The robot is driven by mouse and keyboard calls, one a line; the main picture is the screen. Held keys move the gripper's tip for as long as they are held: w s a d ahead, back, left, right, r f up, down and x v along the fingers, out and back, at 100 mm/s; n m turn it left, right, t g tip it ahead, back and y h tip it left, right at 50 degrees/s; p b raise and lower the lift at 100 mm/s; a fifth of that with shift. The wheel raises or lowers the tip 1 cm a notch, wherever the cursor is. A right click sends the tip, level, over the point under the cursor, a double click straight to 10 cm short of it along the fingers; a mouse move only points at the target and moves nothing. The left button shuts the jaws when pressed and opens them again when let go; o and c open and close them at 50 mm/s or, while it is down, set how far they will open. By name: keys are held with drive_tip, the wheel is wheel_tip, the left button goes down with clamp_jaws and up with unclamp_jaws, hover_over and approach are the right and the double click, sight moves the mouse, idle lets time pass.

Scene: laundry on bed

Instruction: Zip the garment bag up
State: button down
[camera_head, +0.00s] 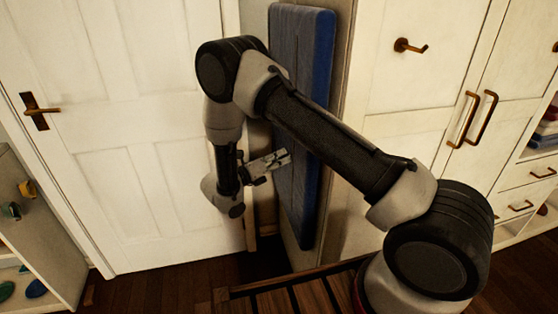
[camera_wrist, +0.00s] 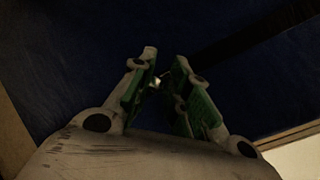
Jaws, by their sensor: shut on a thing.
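The garment bag (camera_head: 305,80) is a tall blue panel hanging upright beside the white door. It fills most of the wrist view as a dark blue surface (camera_wrist: 70,60). My gripper (camera_head: 284,158) reaches the bag's left edge at about mid height. In the wrist view my gripper (camera_wrist: 165,72) has its green-padded fingers close together, shut on a small shiny piece, apparently the zip pull (camera_wrist: 157,83). A dark band (camera_wrist: 235,40) runs across the bag at upper right, perhaps the zip line.
A white door (camera_head: 120,130) with a brass handle is at left. A cream wardrobe (camera_head: 415,90) with brass handles stands right of the bag. A shelf (camera_head: 45,230) is at lower left. A slatted wooden surface (camera_head: 290,296) lies in front.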

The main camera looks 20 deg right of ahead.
approach(294, 44)
drive_tip(key=x, duration=0.4)
drive_tip(key=shift+w+d+r, duration=0.1)
drive_tip(key=shift+w+d, duration=0.05)
drive_tip(key=c, duration=1.4)
unclamp_jaws()
drive_tip(key=v, duration=1.2)
